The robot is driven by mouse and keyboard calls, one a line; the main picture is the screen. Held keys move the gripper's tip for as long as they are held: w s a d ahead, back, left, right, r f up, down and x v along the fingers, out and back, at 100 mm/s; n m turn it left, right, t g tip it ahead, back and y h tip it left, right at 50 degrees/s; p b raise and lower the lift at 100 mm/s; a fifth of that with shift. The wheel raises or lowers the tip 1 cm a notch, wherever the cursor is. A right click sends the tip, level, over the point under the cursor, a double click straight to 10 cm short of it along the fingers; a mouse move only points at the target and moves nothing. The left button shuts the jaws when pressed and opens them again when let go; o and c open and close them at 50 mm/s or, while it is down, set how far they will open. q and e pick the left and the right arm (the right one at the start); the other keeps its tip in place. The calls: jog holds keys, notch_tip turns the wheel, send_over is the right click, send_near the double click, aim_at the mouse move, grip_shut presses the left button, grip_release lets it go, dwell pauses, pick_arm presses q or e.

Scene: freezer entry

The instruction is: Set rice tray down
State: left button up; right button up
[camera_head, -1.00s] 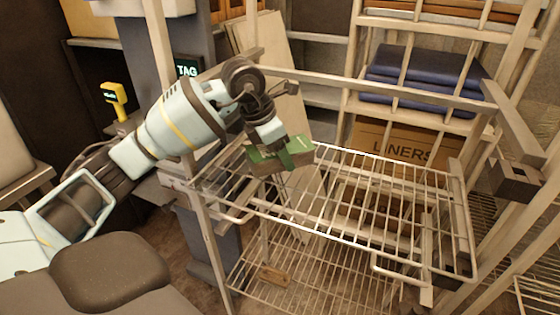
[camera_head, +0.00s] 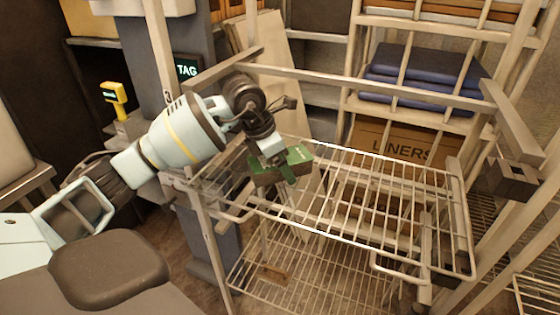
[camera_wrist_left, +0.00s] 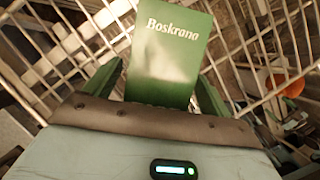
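The rice tray (camera_head: 298,155) is a small box with a green top and brownish side. The tray is over the left rear part of the wire rack's upper shelf (camera_head: 380,190). It looks very close to the wires; I cannot tell whether it touches them. My right gripper is not in view.
The upper shelf is bare to the right of the tray. A pale rail (camera_head: 370,85) runs above its back. Behind stand a "LINERS" box (camera_head: 395,140) and folded blue cloths (camera_head: 425,75). A yellow scanner (camera_head: 114,97) is at the left.

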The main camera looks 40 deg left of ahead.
pick_arm(q)
jog(key=shift+r, duration=0.45)
jog(key=v, duration=1.1)
jog(key=shift+r, duration=0.25)
jog(key=shift+s+f, duration=0.1)
jog(key=shift+s, duration=0.05)
